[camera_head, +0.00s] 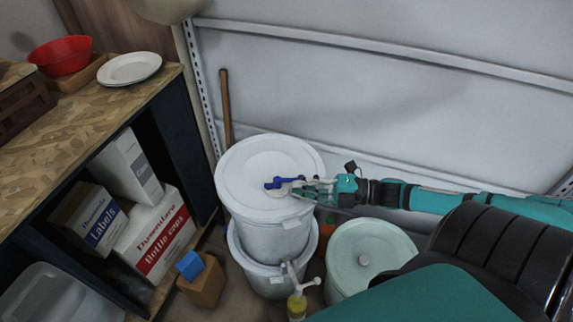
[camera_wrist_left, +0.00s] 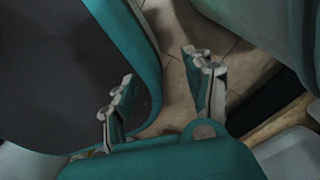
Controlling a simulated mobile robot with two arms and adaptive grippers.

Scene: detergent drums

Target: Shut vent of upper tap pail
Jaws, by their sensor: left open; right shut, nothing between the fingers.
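Two white lidded pails stand stacked in the head view. The upper pail (camera_head: 268,238) has a pale round lid (camera_head: 250,165). A blue vent piece (camera_head: 284,183) sits on the lid, a little right of its middle. My right gripper (camera_head: 298,186) reaches in from the right over the lid, shut and empty, its fingertips close to the blue piece. I cannot tell if they touch it. The lower pail (camera_head: 272,282) is partly hidden under the upper one. My left gripper (camera_wrist_left: 158,90) shows in the left wrist view, open and empty above the floor, away from the pails.
A pale green lidded drum (camera_head: 370,255) stands right of the pails. A pump bottle (camera_head: 297,300) stands in front. A shelf unit on the left holds a red bowl (camera_head: 62,55), plates (camera_head: 130,68) and boxes (camera_head: 155,245). A wall rises behind.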

